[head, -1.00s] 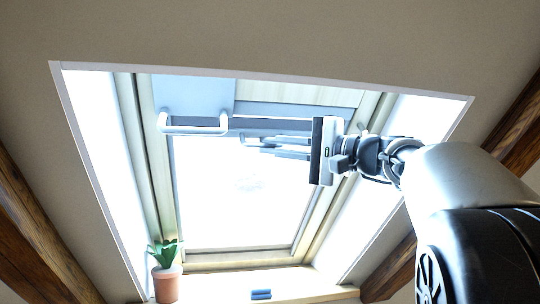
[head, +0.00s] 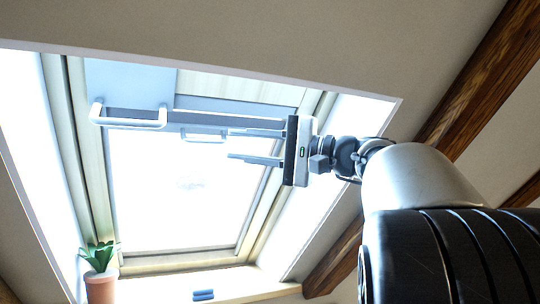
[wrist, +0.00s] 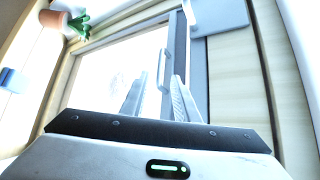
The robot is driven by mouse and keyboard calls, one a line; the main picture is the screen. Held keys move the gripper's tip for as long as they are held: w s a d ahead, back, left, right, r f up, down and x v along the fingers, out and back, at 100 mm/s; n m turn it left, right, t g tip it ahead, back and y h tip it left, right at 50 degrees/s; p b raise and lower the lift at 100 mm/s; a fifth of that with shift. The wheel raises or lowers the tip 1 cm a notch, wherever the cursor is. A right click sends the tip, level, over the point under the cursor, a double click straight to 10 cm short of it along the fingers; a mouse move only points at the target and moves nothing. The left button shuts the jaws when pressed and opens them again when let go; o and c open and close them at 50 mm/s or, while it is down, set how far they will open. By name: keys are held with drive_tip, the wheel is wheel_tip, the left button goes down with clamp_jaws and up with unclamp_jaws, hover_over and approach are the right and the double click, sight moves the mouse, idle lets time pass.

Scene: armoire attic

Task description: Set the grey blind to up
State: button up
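A grey blind bar (head: 178,116) runs across the upper part of the skylight window, with bright glass below it. A small thin handle (head: 204,138) hangs at its lower edge; it also shows in the wrist view (wrist: 163,68). My gripper (head: 230,144) points left, just right of the small handle, its fingers spread apart and empty. In the wrist view (wrist: 156,88) the handle lies ahead, between the lines of the two fingers; contact cannot be told.
A larger white handle (head: 128,123) sits on a pale blue-grey panel (head: 130,80) at the upper left. A potted plant (head: 100,285) and folded blue item (head: 203,295) stand on the sill below. The window frame (head: 185,262) and wooden beams (head: 485,80) border the opening.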

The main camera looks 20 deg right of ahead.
drive_tip(key=b+v, duration=0.1)
drive_tip(key=v, duration=0.9)
drive_tip(key=shift+s+d, duration=0.2)
drive_tip(key=shift+s, duration=0.05)
drive_tip(key=n+t+y+b, duration=0.1)
drive_tip(key=n+y+b, duration=0.25)
drive_tip(key=b, duration=0.35)
approach(207, 141)
drive_tip(key=shift+n, duration=0.45)
drive_tip(key=p+x, duration=0.4)
drive_tip(key=x, duration=0.4)
drive_tip(key=shift+w+a, duration=0.1)
drive_tip(key=shift+w, duration=0.05)
drive_tip(key=shift+c, duration=0.3)
clamp_jaws()
